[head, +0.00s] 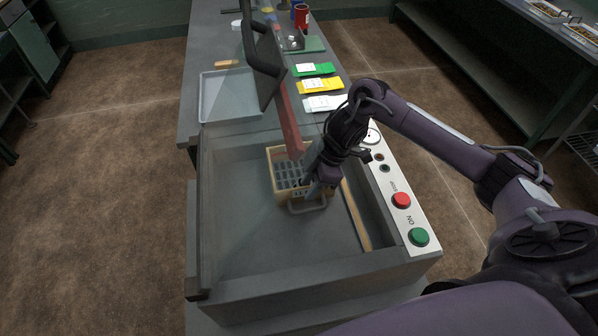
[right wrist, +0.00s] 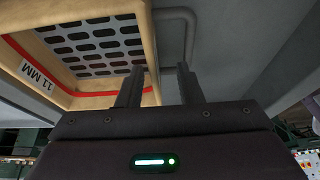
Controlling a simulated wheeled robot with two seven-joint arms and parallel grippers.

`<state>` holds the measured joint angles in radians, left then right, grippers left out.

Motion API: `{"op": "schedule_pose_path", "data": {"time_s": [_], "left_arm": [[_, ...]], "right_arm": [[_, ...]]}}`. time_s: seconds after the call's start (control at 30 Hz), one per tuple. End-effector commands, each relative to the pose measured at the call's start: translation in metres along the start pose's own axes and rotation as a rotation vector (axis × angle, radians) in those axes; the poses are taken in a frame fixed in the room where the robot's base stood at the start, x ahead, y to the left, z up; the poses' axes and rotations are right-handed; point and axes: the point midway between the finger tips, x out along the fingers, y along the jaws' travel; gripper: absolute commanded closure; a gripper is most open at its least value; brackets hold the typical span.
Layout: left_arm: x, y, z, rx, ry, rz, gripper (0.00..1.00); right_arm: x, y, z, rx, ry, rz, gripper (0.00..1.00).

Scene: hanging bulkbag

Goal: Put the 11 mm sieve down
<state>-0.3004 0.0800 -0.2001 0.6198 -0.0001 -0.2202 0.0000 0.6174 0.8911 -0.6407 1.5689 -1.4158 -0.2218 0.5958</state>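The 11 mm sieve (head: 273,163) is a pale wooden frame with a grey slotted plate. It sits in the grey basin of the machine, and I cannot tell whether it rests fully on the floor. Its "11 MM" label and red inner line show in the right wrist view (right wrist: 75,95). A grey loop handle (head: 311,210) projects from its near side. My right gripper (head: 308,187) is at the handle side, partly covering the sieve. In the right wrist view its fingers (right wrist: 160,78) stand apart near the handle (right wrist: 191,35), with no clear grip. My left gripper is out of view.
A control panel with red (head: 401,200) and green (head: 419,236) buttons lines the basin's right. A reddish bar (head: 289,120) hangs over the sieve's far edge. The basin's left and front are clear.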

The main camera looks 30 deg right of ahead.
Motion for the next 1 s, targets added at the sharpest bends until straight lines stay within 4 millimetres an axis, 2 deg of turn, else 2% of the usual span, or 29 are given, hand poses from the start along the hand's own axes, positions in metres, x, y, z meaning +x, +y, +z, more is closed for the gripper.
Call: {"op": "schedule_pose_path", "data": {"time_s": [0.13, 0.3, 0.97, 1.0], "left_arm": [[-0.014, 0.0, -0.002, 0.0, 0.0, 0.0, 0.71], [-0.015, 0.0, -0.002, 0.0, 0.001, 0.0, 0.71], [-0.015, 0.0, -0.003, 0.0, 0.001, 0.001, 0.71], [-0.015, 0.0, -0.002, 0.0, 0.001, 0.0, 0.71]], "right_arm": [[0.02, 0.005, -0.002, 0.003, 0.0, -0.003, 0.67], [0.04, 0.005, 0.0, 0.0, -0.001, -0.001, 0.67], [0.045, 0.005, 0.002, 0.0, -0.002, 0.0, 0.67], [0.045, 0.005, 0.002, -0.001, -0.002, 0.0, 0.7]]}}
